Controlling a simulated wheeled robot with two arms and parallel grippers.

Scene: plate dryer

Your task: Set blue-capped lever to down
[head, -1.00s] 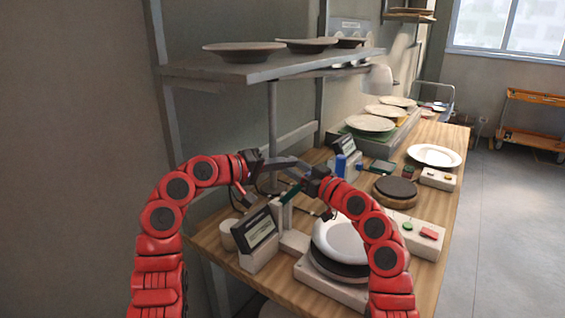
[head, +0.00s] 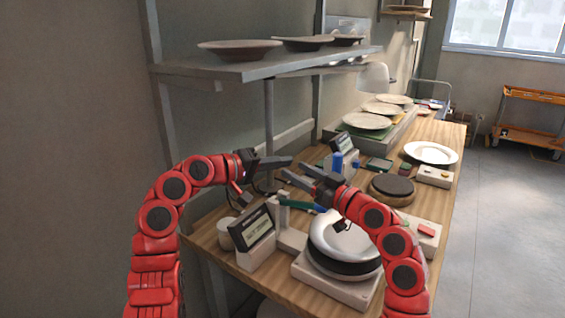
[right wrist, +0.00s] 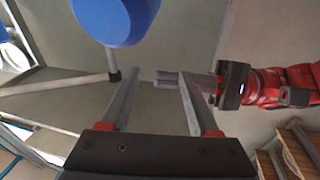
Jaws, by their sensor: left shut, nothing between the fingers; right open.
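The blue-capped lever (head: 337,163) stands roughly upright beside the far display, right of my grippers. A large blue rounded cap (right wrist: 115,20) fills the upper left of the right wrist view, close to the right fingers but outside the gap between them. My right gripper (head: 296,171) is open and empty, its fingers pointing left. My left gripper (head: 288,161) is shut and empty, just behind the right fingertips; it also shows in the right wrist view (right wrist: 160,78). The lever's lower part is hard to make out.
A dark round plate stand (head: 392,186) and a white plate (head: 430,152) lie to the right. A shelf (head: 250,67) with plates overhangs the back left.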

